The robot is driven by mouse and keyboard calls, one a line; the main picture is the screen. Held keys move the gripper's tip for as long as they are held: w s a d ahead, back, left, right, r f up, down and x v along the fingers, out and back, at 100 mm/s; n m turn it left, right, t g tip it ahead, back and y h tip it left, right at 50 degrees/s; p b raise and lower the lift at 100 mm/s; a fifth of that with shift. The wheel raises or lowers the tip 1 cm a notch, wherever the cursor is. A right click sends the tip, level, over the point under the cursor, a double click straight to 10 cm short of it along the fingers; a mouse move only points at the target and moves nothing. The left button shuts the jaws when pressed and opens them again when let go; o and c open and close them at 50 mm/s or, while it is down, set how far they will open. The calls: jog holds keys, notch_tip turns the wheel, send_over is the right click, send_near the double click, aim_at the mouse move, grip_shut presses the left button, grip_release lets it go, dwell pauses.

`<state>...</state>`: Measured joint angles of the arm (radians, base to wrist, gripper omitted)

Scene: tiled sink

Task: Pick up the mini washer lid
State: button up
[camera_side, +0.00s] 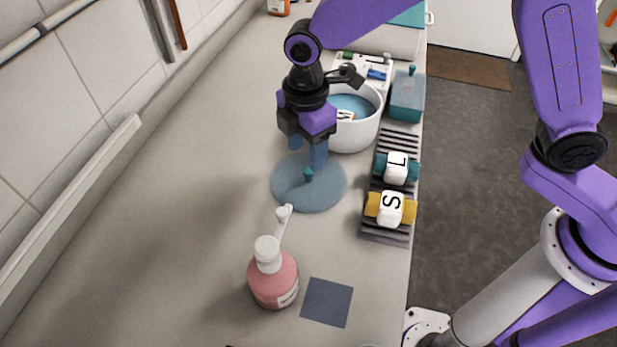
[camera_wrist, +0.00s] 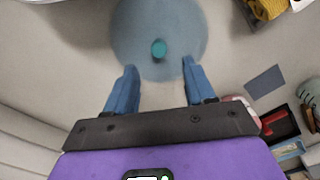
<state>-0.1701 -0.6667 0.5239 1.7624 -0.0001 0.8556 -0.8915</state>
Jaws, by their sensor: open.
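The mini washer lid (camera_side: 308,198) is a flat, round, blue translucent disc with a small teal knob (camera_side: 308,174). It lies on the counter in the side view, and the disc (camera_wrist: 188,35) and knob (camera_wrist: 158,49) also show in the wrist view. My gripper (camera_side: 308,156) is above the lid's far part, pointing down, with blue fingers apart and nothing between them. In the wrist view the knob lies beyond the open fingertips (camera_wrist: 160,75), roughly centred between them. The exact height gap is hard to tell. The white round tub (camera_side: 352,137), blue inside, stands behind and right of my gripper.
A pink pump bottle (camera_side: 274,282) stands in front of the lid, its white nozzle near the rim. Rolled teal (camera_side: 380,168) and yellow (camera_side: 373,204) cloths sit on a dark ribbed rack (camera_side: 385,234) at right. A dark square (camera_side: 327,302) lies nearby. The counter left is clear.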

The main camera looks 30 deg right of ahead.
aim_at(308, 171)
jog(key=shift+d+f, duration=0.15)
jog(key=shift+f, duration=2.75)
jog(key=shift+c, duration=0.3)
grip_shut()
